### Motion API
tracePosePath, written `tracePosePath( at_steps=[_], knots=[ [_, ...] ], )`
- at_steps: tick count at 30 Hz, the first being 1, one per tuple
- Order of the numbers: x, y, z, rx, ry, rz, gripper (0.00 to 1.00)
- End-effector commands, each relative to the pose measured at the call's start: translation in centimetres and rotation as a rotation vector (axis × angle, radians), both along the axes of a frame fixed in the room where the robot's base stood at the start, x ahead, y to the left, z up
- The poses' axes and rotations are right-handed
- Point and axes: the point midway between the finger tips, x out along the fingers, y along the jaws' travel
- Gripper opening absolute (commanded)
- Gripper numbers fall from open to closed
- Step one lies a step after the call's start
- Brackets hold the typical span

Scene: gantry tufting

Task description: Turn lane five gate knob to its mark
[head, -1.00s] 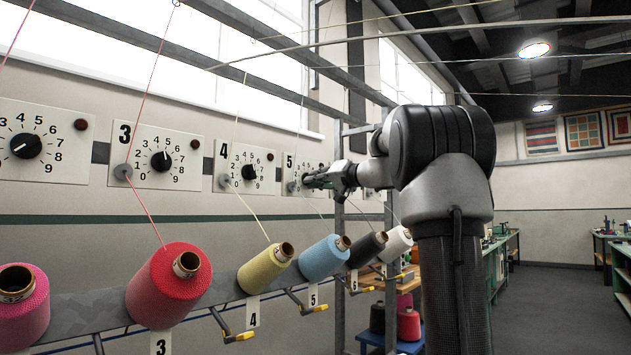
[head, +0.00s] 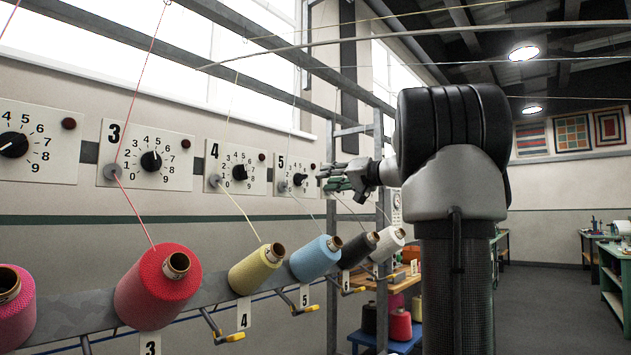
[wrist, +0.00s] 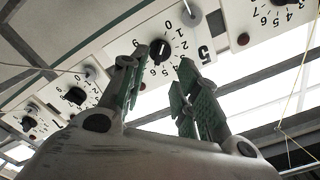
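The lane five plate (head: 283,164) is on the wall, with a black gate knob (head: 299,179) on a numbered dial. In the wrist view the same knob (wrist: 160,50) appears upside down beside the large 5; its exact pointer reading and any target mark are too small to tell. My gripper (head: 326,178) is just right of the plate in the head view, apart from the knob. In the wrist view its green-padded fingers (wrist: 160,76) are spread and empty, and the knob shows beyond the gap between their tips.
The lane four plate (head: 238,160) and lane three plate (head: 147,150) are to the left. Thread runs from the wall to yarn cones, such as the blue cone (head: 315,258), below. Metal gantry bars cross above, and an upright post (head: 331,230) stands near my gripper.

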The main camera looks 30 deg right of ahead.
Motion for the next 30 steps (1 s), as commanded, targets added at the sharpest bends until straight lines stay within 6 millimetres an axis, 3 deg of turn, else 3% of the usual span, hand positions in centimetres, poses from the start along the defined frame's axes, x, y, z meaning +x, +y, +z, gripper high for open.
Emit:
tracePosePath(
  at_steps=[3,8,26,28,30],
  knots=[
    [-1.8,-0.7,0.0,0.001,0.0,-0.003,0.31],
    [-2.9,-1.1,0.0,0.001,0.0,-0.001,0.31],
    [-3.0,-1.1,0.0,0.024,0.008,-0.001,0.31],
    [-3.1,-1.7,-1.0,0.063,0.062,-0.021,0.31],
    [-3.5,-2.7,-4.5,0.09,0.166,-0.05,0.31]
  ],
)
